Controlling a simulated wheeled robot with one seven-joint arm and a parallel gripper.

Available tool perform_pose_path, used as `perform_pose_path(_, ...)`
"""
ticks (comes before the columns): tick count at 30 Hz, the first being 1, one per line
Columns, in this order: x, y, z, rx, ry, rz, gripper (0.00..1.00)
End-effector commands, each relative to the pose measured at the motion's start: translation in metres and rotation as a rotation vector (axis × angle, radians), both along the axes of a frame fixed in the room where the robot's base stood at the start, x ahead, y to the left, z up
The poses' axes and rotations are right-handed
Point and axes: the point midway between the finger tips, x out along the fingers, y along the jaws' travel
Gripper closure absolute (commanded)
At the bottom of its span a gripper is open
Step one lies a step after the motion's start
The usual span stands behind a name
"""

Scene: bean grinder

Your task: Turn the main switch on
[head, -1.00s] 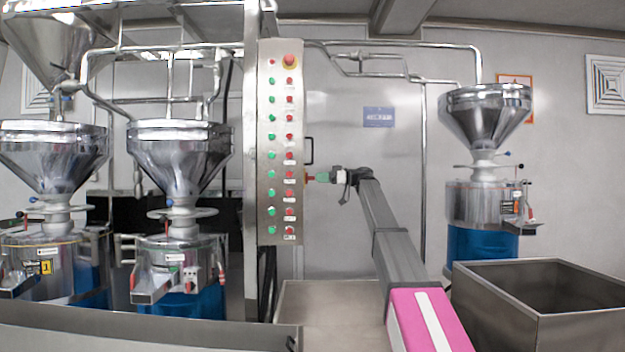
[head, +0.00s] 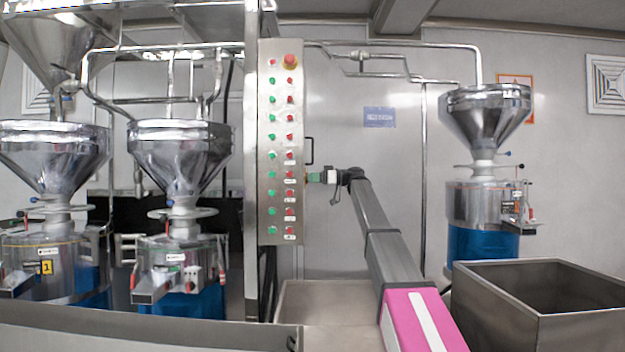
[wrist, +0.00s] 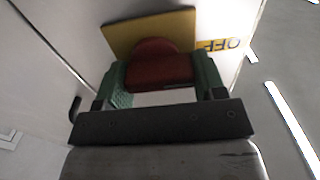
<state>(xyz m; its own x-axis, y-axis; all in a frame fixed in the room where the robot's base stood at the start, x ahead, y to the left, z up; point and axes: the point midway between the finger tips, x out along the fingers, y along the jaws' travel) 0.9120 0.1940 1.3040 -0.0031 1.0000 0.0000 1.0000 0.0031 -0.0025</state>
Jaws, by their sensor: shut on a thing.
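The main switch is a red knob (wrist: 160,68) on a yellow plate (wrist: 150,32), on the side of the tall steel control panel. In the wrist view, the green fingers of my gripper (wrist: 158,84) stand on either side of the knob and are shut on it. An "OFF" label (wrist: 221,44) shows upside down at the plate's right. In the head view my gripper (head: 315,177) reaches the right side of the control panel (head: 281,215); its fingers mostly hide the knob there.
The panel's front carries rows of green and red buttons and a red emergency knob (head: 291,61). Grinders with steel hoppers (head: 180,150) stand at the left, another grinder (head: 485,110) at the right. An open steel bin (head: 500,310) stands at the front right. A door handle (head: 309,152) is near the panel.

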Motion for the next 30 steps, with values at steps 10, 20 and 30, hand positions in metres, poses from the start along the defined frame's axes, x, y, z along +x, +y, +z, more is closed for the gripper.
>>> perform_pose_path(10,0.0003,-0.0001,0.0004,0.0,0.116,0.001,0.6)
perform_pose_path(20,0.0018,-0.0002,0.0012,-0.002,0.401,0.001,0.6)
perform_pose_path(30,0.0036,-0.0003,0.0016,-0.003,0.723,0.001,0.6)
